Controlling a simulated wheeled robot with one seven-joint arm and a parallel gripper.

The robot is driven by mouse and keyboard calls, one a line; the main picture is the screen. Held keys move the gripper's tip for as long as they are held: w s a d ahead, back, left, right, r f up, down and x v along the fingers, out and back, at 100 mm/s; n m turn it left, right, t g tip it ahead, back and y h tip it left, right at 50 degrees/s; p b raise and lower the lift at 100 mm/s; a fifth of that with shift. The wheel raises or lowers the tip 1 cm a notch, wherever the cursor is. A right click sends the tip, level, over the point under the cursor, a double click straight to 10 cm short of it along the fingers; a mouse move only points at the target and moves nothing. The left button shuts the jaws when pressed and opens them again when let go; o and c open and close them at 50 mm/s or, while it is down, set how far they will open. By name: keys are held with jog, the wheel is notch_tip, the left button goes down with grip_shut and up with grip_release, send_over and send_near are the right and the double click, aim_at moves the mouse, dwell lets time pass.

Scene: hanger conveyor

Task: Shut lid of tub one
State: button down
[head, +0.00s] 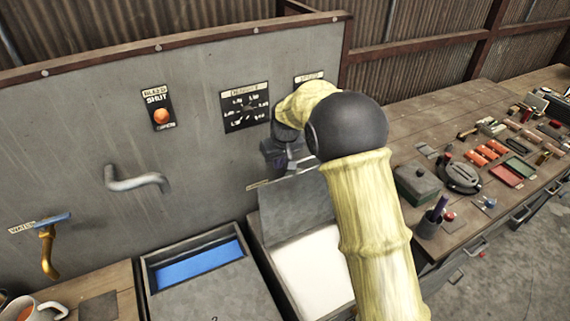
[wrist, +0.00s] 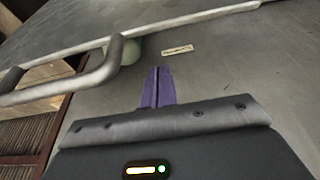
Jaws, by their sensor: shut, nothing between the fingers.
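A tub with a white inside (head: 312,270) stands right of the tub marked 2; its own number is not visible, so I take it as tub one. Its grey lid (head: 298,207) is raised, tilted back toward the grey panel. My gripper (head: 280,158) is at the lid's upper edge, near the panel, partly hidden by my arm. In the wrist view my purple fingers (wrist: 157,88) are shut and empty. A grey bar handle (wrist: 60,88) is left of them, by the edge of a grey plate that looks like the lid (wrist: 160,25). I cannot tell whether they touch.
The tub marked 2 (head: 160,277) shows blue inside. The panel (head: 70,130) carries a bent pipe (head: 137,180), a red-orange button (head: 161,116) and a dial (head: 245,107). A workbench (head: 465,110) with a green box (head: 417,183) and several tools stands right.

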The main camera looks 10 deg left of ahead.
jog(key=shift+s+d+r+p, duration=0.15)
jog(key=shift+s+d+p, duration=0.2)
jog(key=shift+s+d, duration=0.35)
jog(key=shift+s+d+r+p, duration=0.1)
jog(key=shift+s+d+p, duration=0.3)
jog(key=shift+s, duration=0.5)
jog(key=shift+b, duration=0.3)
